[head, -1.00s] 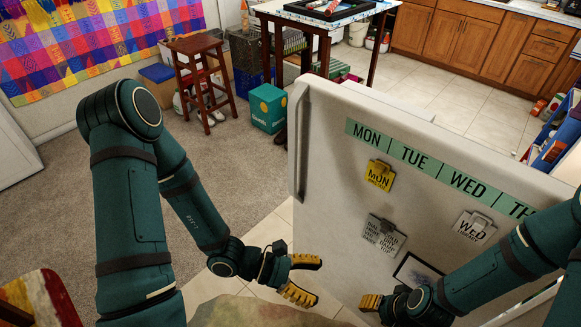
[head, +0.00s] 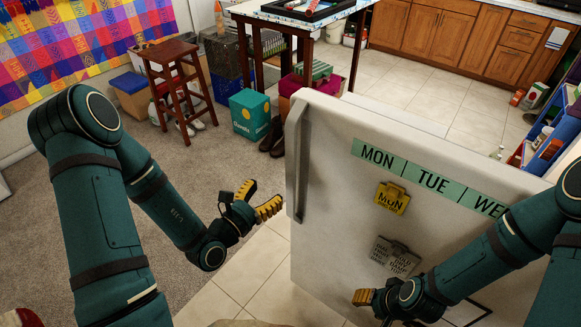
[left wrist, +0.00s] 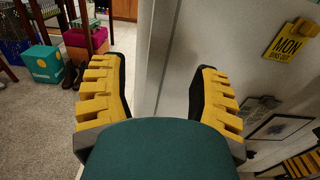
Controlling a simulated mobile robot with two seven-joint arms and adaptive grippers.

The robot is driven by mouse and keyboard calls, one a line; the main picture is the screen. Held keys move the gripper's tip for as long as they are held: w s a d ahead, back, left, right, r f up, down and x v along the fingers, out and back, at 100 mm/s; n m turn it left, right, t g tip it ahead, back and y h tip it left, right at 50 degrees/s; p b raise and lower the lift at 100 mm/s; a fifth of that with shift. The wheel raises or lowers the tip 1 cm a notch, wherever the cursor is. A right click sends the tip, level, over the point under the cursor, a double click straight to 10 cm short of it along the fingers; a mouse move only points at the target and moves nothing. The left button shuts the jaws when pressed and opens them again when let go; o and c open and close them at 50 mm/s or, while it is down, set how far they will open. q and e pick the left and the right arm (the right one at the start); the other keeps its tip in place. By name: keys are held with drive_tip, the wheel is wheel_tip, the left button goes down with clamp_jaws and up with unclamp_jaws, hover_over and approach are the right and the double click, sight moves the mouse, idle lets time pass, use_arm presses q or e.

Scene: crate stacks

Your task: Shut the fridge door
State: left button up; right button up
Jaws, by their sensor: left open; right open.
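The white fridge door (head: 335,190) stands open in front of me, with a day-of-week strip and clips on its face. Its handle (head: 299,165) runs down the left edge. My left gripper (head: 258,196) is open and empty, just left of the handle and apart from it. In the left wrist view the open fingers (left wrist: 160,95) point towards the door's edge, with the door face (left wrist: 215,45) on the right. My right gripper (head: 366,297) is low in front of the door face; its fingers are partly hidden by its own wrist.
A wooden stool (head: 170,85), a teal box (head: 250,114) and a table (head: 300,22) stand behind the door's left side. A blue shelf (head: 553,130) is at the right.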

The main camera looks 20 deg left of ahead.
sight(289, 170)
use_arm(q)
drive_tip(key=x, duration=1.1)
drive_tip(key=shift+w, duration=0.2)
clamp_jaws()
